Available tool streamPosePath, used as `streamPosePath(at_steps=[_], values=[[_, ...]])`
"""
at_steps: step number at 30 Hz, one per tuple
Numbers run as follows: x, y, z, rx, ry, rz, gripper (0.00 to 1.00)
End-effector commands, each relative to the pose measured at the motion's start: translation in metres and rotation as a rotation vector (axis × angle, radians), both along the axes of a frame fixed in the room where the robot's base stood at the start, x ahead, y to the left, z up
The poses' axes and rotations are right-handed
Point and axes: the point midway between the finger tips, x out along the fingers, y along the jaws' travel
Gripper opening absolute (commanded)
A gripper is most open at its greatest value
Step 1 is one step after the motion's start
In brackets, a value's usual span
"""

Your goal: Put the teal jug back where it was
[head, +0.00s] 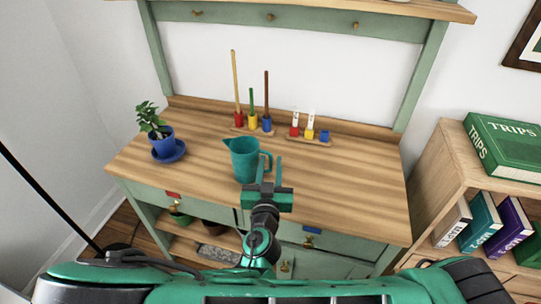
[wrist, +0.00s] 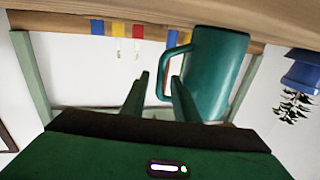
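The teal jug (head: 244,160) stands upright on the wooden worktop, near the middle front, its handle toward the right. My gripper (head: 270,167) is at the handle side of the jug, low over the worktop's front part. In the wrist view, which is upside down, the jug (wrist: 217,72) is at upper right. There my gripper (wrist: 160,84) is open, with its fingers on either side of the handle's outer bar and a gap to the left finger. Whether the right finger reaches into the handle's loop is hard to tell.
A potted plant (head: 153,122) on a blue saucer (head: 168,152) stands at the left of the worktop (head: 345,180). At the back are a holder with several coloured pegs and rods (head: 252,122) and a rack with small labelled blocks (head: 309,130). The worktop's right side is clear.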

Motion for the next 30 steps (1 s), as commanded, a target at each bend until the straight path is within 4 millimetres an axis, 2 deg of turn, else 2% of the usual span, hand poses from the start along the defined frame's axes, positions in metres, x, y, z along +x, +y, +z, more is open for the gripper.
streamPosePath(at_steps=[3, 9, 15, 23, 26, 29, 30], values=[[-0.025, 0.005, -0.001, 0.000, 0.003, 0.003, 0.27], [-0.053, 0.008, 0.000, 0.000, 0.000, 0.001, 0.27], [-0.065, 0.009, 0.000, 0.001, 0.000, 0.000, 0.27], [-0.065, 0.008, 0.000, 0.000, 0.002, -0.006, 0.27], [-0.059, -0.007, 0.001, -0.001, 0.019, -0.057, 0.27], [-0.048, -0.039, 0.003, -0.010, 0.066, -0.168, 0.27], [-0.044, -0.056, 0.003, -0.014, 0.094, -0.226, 0.27]])
